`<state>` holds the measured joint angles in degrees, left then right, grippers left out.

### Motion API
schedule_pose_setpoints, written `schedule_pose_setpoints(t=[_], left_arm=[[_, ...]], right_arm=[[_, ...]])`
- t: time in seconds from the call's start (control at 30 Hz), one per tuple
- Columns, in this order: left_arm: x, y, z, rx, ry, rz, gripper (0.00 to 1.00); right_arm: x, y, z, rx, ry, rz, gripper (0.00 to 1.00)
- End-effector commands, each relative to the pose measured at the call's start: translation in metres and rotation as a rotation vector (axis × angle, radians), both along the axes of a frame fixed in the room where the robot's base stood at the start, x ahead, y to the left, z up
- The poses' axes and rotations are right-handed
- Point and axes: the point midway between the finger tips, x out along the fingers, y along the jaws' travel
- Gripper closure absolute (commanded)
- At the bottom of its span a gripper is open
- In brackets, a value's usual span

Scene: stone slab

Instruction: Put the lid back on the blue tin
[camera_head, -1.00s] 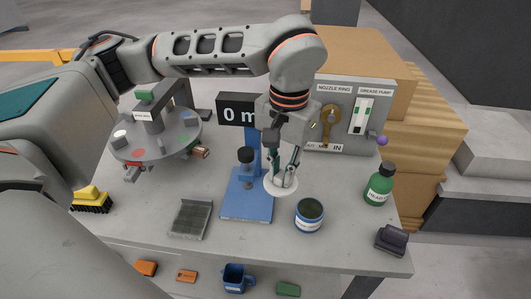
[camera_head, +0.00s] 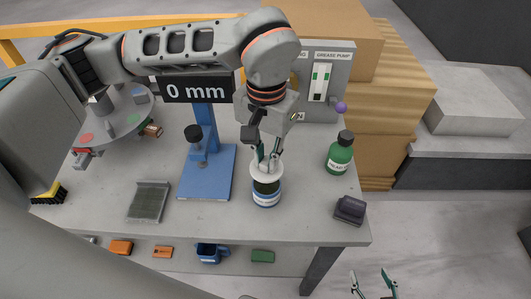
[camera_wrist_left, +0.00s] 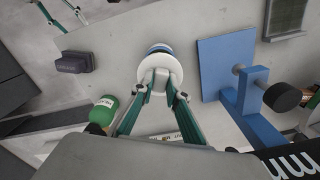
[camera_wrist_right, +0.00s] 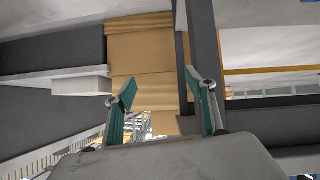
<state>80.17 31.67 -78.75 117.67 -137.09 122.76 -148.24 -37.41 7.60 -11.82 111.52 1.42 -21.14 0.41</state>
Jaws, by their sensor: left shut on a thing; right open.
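My left gripper (camera_head: 268,162) is shut on a round white lid (camera_head: 266,173). The lid is held just above the blue tin (camera_head: 267,199), which stands upright on the bench. The tin's dark open inside shows under the lid's near edge, so the two look apart there. In the left wrist view, the lid (camera_wrist_left: 160,75) hides most of the tin, with a blue part of the tin (camera_wrist_left: 158,48) showing beyond it. My right gripper (camera_head: 374,284) is open and empty in front of the bench. It also shows open in the right wrist view (camera_wrist_right: 163,93).
A blue stand (camera_head: 221,170) is left of the tin. A green bottle (camera_head: 340,155) and a dark block (camera_head: 350,209) are to the right. A grey ridged plate (camera_head: 149,202) lies further left. A blue mug (camera_head: 209,252) and other items sit below the bench's front edge.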

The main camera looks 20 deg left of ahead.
Motion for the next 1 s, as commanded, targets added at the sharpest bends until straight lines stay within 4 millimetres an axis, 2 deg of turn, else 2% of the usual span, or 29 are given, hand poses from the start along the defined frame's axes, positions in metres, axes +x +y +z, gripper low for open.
schedule_pose_setpoints(t=[0.17, 0.53, 0.7, 1.0], left_arm=[[-0.001, 0.0, -0.017, -0.001, 0.002, 0.0, 1.0], [0.0, 0.0, -0.048, 0.001, 0.0, 0.001, 1.0], [0.0, 0.0, -0.053, 0.0, -0.001, 0.0, 1.0], [0.0, 0.0, -0.053, 0.0, -0.001, 0.0, 1.0]], right_arm=[[0.002, 0.007, -0.003, 0.011, -0.012, 0.009, 0.45], [0.005, 0.004, -0.02, 0.007, -0.02, 0.008, 0.45], [0.003, 0.003, -0.027, 0.004, -0.013, 0.008, 0.45], [0.002, 0.002, -0.028, 0.003, -0.01, 0.008, 0.45]])
